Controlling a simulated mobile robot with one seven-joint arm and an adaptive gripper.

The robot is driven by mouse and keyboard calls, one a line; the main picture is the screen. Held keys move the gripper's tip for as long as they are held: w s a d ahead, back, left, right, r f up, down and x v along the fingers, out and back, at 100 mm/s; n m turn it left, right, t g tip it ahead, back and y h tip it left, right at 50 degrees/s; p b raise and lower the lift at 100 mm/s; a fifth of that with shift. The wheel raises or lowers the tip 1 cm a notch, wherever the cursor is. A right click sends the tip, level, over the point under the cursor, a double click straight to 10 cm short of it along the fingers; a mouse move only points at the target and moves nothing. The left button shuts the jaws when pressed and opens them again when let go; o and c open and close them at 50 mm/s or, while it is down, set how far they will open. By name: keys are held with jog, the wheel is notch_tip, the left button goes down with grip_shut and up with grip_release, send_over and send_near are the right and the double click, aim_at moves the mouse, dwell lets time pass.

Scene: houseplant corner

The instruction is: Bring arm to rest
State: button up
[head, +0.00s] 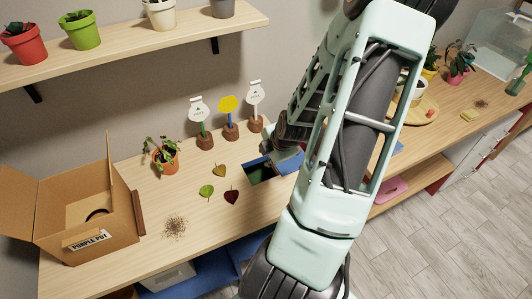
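My arm fills the middle of the head view, with a large pale green link in front and another link sloping down behind it. At the lower end of the rear link, a dark part that looks like my gripper (288,134) hangs over the back of the bench (110,277), beside the labelled stakes. Its fingers are too small and too covered to tell whether they are open or shut, or hold anything. A blue and dark green opening or tray (262,172) lies just below it, partly hidden by my arm.
A cardboard box (105,237) labelled "PURPLE POT" stands open at left. A potted plant (164,157), several loose leaves (219,170) and a soil patch (174,226) are on the bench. A wall shelf (125,52) holds several pots. A side counter (470,128) runs along the right.

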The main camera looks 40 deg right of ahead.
jog(key=shift+s+r, duration=0.15)
jog(key=shift+r, duration=0.2)
dwell(0.4)
